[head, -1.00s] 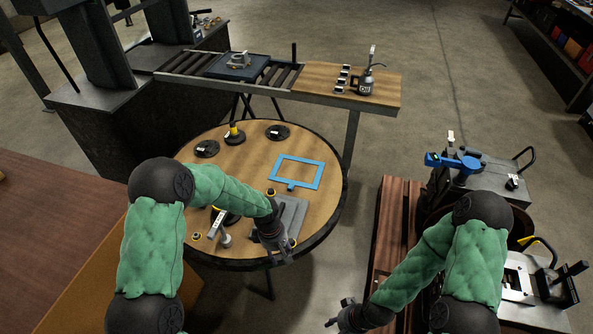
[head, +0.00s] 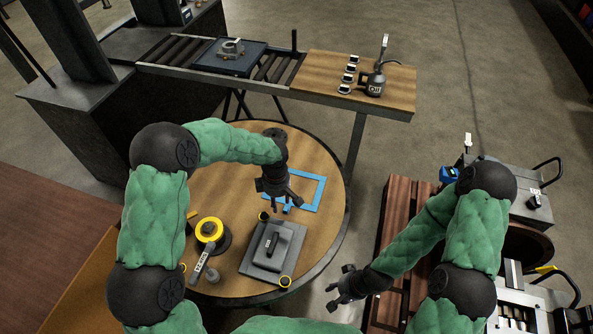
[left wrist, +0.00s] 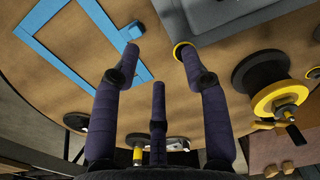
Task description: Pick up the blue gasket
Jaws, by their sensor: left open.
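The blue gasket (head: 319,192) is a flat rectangular frame with a small tab, lying on the round wooden table (head: 322,165). In the head view my left gripper (head: 283,206) is above its near left part and hides some of it. The gasket also shows at the upper left of the left wrist view (left wrist: 52,46), with its tab by one fingertip. My left gripper, seen in the left wrist view (left wrist: 158,60), has its fingers spread and holds nothing; I cannot tell if it touches the gasket. My right gripper (head: 343,287) is open and empty, right of the table.
A grey plate with a handled block (head: 272,246) lies just nearer than the gasket.

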